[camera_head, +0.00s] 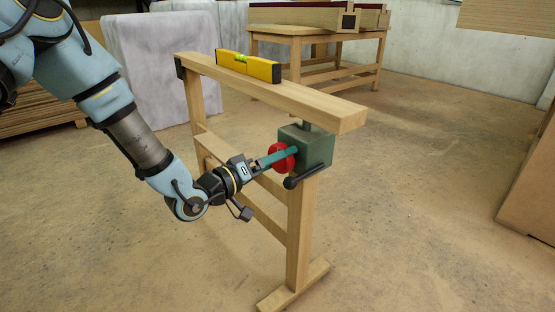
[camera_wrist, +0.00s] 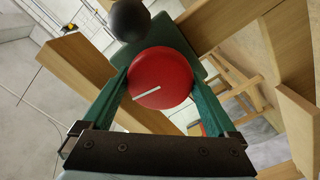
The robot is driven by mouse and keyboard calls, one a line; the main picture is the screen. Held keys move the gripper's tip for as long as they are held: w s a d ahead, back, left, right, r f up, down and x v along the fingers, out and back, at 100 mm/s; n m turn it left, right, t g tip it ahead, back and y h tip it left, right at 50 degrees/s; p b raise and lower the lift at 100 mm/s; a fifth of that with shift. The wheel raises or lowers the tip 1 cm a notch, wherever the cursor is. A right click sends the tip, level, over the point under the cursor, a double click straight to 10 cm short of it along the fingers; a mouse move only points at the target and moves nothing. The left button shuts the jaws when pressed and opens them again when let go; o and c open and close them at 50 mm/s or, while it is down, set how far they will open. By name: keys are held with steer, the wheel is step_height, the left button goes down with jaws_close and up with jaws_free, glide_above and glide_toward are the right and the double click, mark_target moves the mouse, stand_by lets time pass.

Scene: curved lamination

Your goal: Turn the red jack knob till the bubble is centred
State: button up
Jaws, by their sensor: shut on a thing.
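The red jack knob (camera_head: 281,157) sits on the left face of the green jack box (camera_head: 318,148), under the right end of the wooden beam (camera_head: 290,97). In the wrist view the red knob (camera_wrist: 160,78) is a round disc with a white line on its face. My gripper (camera_head: 283,157) is shut on the knob, with one green finger on each side of it; the fingers also show in the wrist view (camera_wrist: 160,85). A yellow spirit level (camera_head: 248,66) lies on top of the beam. Its green vial is too small to tell where the bubble stands.
A black ball-ended lever (camera_head: 292,182) sticks out of the jack box just below the knob; its ball (camera_wrist: 129,20) shows in the wrist view. The wooden trestle's post and foot stand below. A workbench (camera_head: 300,40) stands behind. The floor in front is clear.

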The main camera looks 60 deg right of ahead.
steer(key=shift+f+m, duration=0.1)
steer(key=shift+m, duration=0.2)
steer(key=m+b, duration=0.2)
steer(key=shift+f+m, duration=0.1)
steer(key=shift+m, duration=0.2)
steer(key=shift+m+b, duration=1.3)
steer(key=shift+m, duration=0.9)
steer(key=o, duration=1)
steer(key=p+v, duration=0.1)
steer(key=v, duration=1)
